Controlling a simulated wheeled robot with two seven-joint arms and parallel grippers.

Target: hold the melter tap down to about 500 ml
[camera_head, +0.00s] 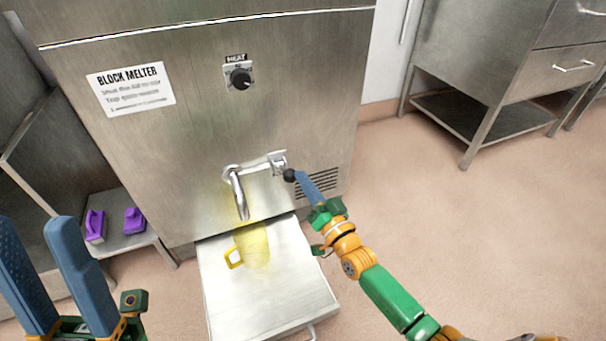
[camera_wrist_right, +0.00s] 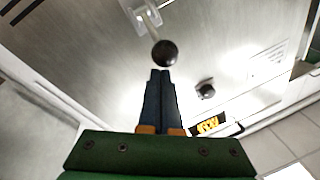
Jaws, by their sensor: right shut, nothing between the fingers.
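The block melter (camera_head: 190,130) is a steel cabinet with a bent chrome tap spout (camera_head: 238,195) on its front. To the right of the spout is the tap lever (camera_head: 277,160), ending in a black ball knob (camera_head: 289,175). The knob also shows in the right wrist view (camera_wrist_right: 165,53). A clear yellow jug (camera_head: 252,247) stands upright below the spout; its fill level cannot be read. My right gripper (camera_head: 299,176) is shut and empty, its tips at the knob; contact is unclear. It also shows in the wrist view (camera_wrist_right: 160,73). My left gripper (camera_head: 36,224) is open and empty, low at left.
The jug stands on a steel pull-out shelf (camera_head: 220,300). A heat dial (camera_head: 240,79) and a label (camera_head: 131,89) are on the melter front. Purple items (camera_head: 95,226) lie on a low side shelf at left. A steel drawer bench (camera_head: 500,60) stands at back right; the floor between is clear.

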